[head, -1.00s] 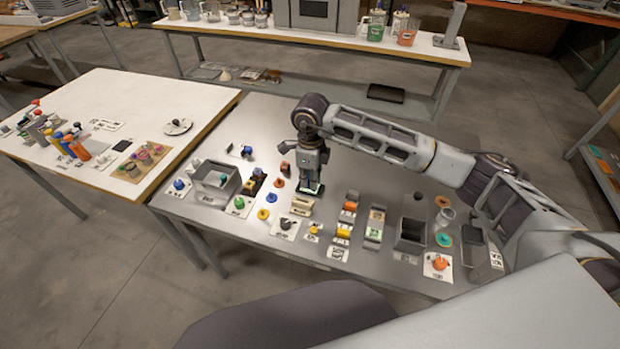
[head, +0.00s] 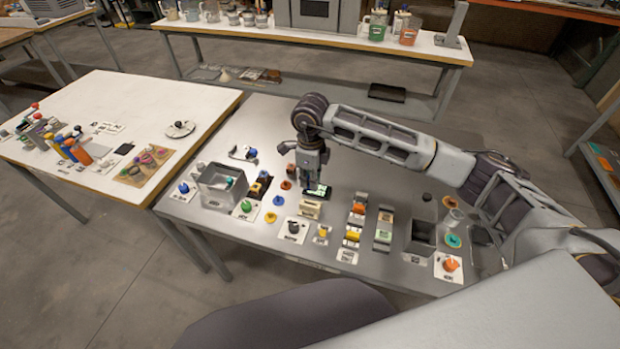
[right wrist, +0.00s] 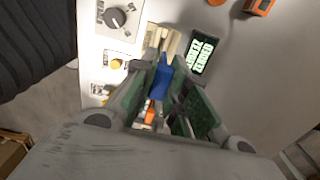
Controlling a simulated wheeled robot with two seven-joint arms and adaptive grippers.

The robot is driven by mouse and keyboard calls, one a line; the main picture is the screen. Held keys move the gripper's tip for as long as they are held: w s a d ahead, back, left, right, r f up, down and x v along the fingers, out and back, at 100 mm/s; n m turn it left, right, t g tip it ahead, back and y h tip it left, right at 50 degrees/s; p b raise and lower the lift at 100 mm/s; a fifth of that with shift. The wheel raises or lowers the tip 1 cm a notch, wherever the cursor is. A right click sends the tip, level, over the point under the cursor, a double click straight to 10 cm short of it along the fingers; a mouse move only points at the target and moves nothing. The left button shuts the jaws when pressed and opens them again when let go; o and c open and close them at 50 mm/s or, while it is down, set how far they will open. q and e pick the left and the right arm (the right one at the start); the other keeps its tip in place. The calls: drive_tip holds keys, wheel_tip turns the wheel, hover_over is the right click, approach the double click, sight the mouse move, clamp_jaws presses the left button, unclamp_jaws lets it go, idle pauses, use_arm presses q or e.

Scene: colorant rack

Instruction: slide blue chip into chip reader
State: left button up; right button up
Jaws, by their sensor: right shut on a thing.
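My right gripper (head: 309,179) is above the middle of the metal table. In the right wrist view its green-padded fingers (right wrist: 166,95) are closed around a blue chip (right wrist: 160,77), which sticks out past the fingertips. The chip is hidden in the head view. A cream slotted block (head: 310,209) stands just in front of the gripper; it also shows beyond the chip in the right wrist view (right wrist: 163,40). A dark device with a lit green screen (head: 319,191) lies beside it, also in the right wrist view (right wrist: 202,52). I cannot tell for sure which is the chip reader. My left gripper is out of view.
A white label plate with a dark knob (head: 293,228) is left of the slotted block. Colored blocks (head: 354,224) stand to the right. A grey bin (head: 221,186) is at the left and a dark open box (head: 421,238) at the right. The table's back is mostly clear.

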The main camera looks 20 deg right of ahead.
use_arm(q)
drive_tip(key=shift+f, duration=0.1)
use_arm(e)
drive_tip(key=shift+f, duration=0.2)
drive_tip(key=shift+f+b, duration=0.4)
drive_tip(key=shift+f, duration=0.2)
drive_tip(key=shift+f+b, duration=0.5)
drive_tip(key=shift+f, duration=0.5)
drive_tip(key=shift+f+b, duration=0.45)
drive_tip(key=shift+f, duration=0.55)
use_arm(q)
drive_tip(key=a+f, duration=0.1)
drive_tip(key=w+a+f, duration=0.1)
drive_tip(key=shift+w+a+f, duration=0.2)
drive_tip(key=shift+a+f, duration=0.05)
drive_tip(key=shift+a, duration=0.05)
use_arm(e)
drive_tip(key=shift+f, duration=0.1)
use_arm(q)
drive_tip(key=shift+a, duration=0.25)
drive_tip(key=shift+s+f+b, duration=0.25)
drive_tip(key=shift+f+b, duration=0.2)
use_arm(e)
drive_tip(key=shift+f, duration=0.5)
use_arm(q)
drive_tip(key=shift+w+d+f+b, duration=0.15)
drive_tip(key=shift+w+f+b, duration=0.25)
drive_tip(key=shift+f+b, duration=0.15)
use_arm(e)
drive_tip(key=shift+f, duration=0.65)
